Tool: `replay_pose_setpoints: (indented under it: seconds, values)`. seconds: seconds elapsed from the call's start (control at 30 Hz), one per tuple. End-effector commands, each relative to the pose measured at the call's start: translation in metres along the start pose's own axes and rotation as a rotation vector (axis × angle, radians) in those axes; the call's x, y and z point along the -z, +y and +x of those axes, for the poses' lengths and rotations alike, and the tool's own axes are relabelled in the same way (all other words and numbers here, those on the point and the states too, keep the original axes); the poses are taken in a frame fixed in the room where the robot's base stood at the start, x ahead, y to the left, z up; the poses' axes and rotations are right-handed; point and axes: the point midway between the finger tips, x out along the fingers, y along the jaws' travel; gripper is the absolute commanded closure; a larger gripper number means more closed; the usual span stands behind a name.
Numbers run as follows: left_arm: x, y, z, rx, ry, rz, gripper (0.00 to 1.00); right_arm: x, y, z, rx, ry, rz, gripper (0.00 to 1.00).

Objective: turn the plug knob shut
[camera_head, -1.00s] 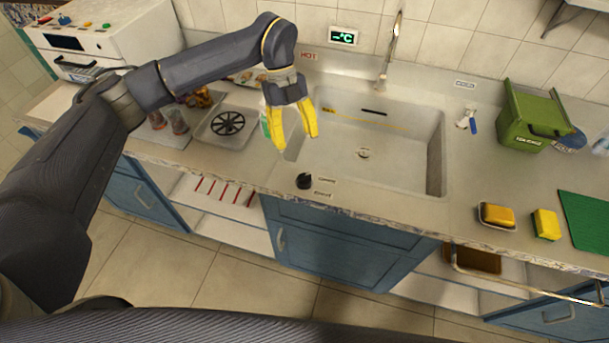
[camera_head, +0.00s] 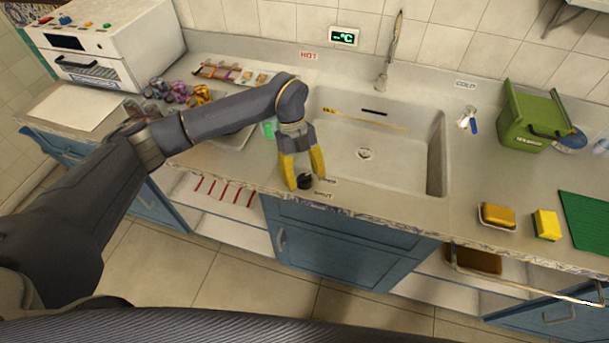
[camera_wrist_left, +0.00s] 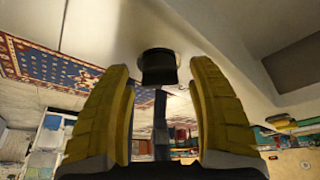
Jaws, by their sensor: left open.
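The black plug knob (camera_head: 304,181) sits on the counter strip in front of the sink. In the left wrist view the knob (camera_wrist_left: 158,67) shows just beyond the fingertips, between them. My left gripper (camera_head: 304,182) is open, with its yellow fingers pointing down around or just above the knob; I cannot tell if they touch it. It also shows in the left wrist view (camera_wrist_left: 161,75), with nothing held. The sink (camera_head: 385,150) lies behind the knob, with its drain (camera_head: 366,153) in the basin floor. My right gripper is not in view.
A faucet (camera_head: 388,60) stands behind the sink. A green bin (camera_head: 530,118), a sponge in a dish (camera_head: 497,215) and a yellow sponge (camera_head: 546,224) are to the right. Several small teapots (camera_head: 180,92) and a white oven (camera_head: 105,45) are at the left. The basin is empty.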

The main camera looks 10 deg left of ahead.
Motion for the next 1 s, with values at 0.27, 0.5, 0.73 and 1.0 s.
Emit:
replay_pose_setpoints:
  seconds: [0.27,0.5,0.73,1.0]
  values:
    - [-0.0001,-0.0001,0.0004,0.0,0.0,0.0,0.42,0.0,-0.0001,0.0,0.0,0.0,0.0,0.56]
    - [-0.0002,-0.0001,0.0003,0.0,-0.001,0.0,0.66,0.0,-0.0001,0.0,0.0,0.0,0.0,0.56]
    - [-0.0002,0.0,0.0003,0.0,0.0,0.0,0.93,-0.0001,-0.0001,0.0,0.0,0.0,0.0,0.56]
    - [0.0001,0.0001,0.0007,-0.001,0.0,0.001,1.0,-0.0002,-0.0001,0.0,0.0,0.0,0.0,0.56]
